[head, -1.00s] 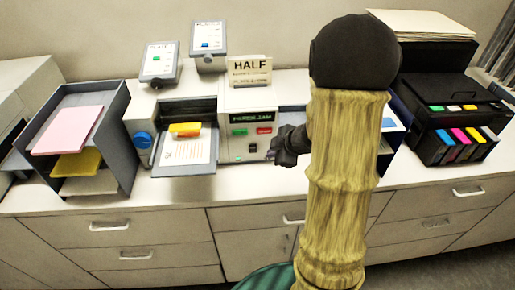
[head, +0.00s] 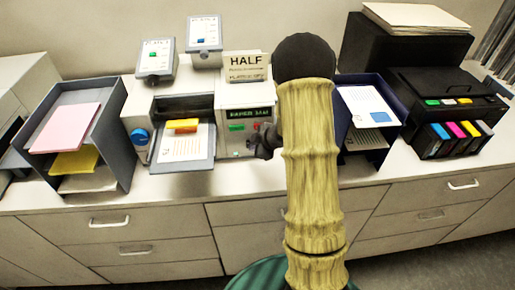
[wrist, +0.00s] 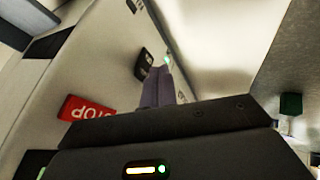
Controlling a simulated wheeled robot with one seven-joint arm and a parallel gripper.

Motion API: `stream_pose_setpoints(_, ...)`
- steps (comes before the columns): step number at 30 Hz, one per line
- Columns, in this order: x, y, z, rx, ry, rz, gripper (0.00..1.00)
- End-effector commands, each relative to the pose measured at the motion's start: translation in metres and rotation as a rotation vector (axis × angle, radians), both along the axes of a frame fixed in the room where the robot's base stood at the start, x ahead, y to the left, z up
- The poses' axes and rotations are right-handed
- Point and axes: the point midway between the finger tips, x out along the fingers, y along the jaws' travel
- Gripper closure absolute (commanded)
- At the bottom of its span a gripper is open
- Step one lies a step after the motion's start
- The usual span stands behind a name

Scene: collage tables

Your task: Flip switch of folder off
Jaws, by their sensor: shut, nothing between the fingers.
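The folder (head: 229,149) is a pale machine on the counter with a green text display reading "PAPER JAM". It has a green button and a red STOP button, which shows large in the wrist view (wrist: 88,108). A black switch (wrist: 144,63) sits on its panel beside my fingertips, with a small green light near the tips. My gripper (wrist: 163,76) is shut and empty, its fingers close to the panel beside the switch. I cannot tell whether they touch. In the head view my gripper (head: 257,148) covers the panel's lower right, hiding the switch.
A paper tray (head: 184,161) with an orange piece juts from the machine's front. A "HALF" sign (head: 247,66) stands on top. A grey sorter (head: 117,140) is at left; a blue sorter (head: 394,92) and a black printer (head: 432,147) are at right.

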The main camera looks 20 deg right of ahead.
Motion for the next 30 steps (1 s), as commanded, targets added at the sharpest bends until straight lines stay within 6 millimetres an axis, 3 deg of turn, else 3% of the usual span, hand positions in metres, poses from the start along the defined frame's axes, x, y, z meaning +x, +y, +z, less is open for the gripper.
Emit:
stream_pose_setpoints(6,0.011,-0.003,0.002,0.001,0.000,-0.001,1.00)
stream_pose_setpoints(30,0.016,-0.005,0.007,0.000,-0.001,-0.001,1.00)
